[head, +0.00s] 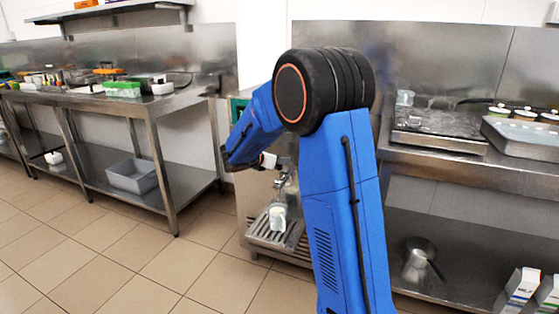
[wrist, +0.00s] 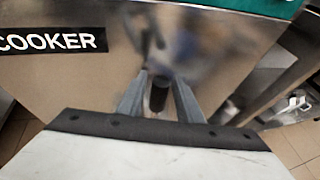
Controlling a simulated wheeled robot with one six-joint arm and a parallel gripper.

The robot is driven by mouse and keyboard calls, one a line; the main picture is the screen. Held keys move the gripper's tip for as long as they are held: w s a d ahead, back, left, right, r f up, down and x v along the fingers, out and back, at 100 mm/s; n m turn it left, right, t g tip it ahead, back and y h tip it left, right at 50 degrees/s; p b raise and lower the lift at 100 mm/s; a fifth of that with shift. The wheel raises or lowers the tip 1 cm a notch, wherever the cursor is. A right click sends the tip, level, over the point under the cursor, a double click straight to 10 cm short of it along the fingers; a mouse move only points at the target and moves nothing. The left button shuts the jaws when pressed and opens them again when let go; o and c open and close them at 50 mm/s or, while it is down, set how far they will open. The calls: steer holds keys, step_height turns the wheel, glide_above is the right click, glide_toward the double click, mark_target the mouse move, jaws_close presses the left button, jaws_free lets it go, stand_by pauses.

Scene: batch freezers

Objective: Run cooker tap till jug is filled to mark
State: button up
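The cooker (head: 250,205) is a steel unit, and its front with the word COOKER (wrist: 52,40) fills much of the wrist view. Its tap (head: 284,182) sticks out above a slotted drip tray (head: 262,236). A small whitish jug (head: 278,218) stands upright on that tray, below the tap. Its mark and fill level are too small to make out. My gripper (head: 273,162) is at the tap. In the wrist view my fingers (wrist: 159,84) are apart, on either side of the dark tap handle (wrist: 158,97), with a slim gap seeming to show beside it.
A steel bench (head: 160,105) with tubs and a lower shelf holding a grey bin (head: 133,177) stands at left. A counter (head: 440,160) at right bears trays. A metal pitcher (head: 420,258) and cartons (head: 518,290) are below it. The tiled floor at left is clear.

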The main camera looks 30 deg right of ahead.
steer(key=shift+a, duration=0.1)
steer(key=v, duration=1.7)
steer(key=shift+a+r, duration=0.1)
steer(key=shift+r, duration=0.05)
stand_by(0.6)
steer(key=s+d+f+m+g+y, duration=0.1)
steer(key=s+m+y, duration=0.2)
steer(key=s+m, duration=0.55)
steer(key=s+d+f+m+g+y, duration=0.1)
steer(key=s+d+m+g+y, duration=0.15)
steer(key=s, duration=1.15)
steer(key=s+a+f+m+t+y, duration=0.1)
steer(key=s+a+f+m+y, duration=0.1)
steer(key=s+a+m, duration=0.3)
steer(key=s+a+f+m+t+y, duration=0.2)
steer(key=s+a+f+m+y, duration=0.1)
steer(key=s, duration=1)
steer(key=a+m+y, duration=0.1)
steer(key=m+y, duration=0.1)
steer(key=m, duration=0.1)
steer(key=shift+a+f+m, duration=0.15)
steer(key=shift+a+m, duration=0.15)
steer(key=shift+a, duration=0.1)
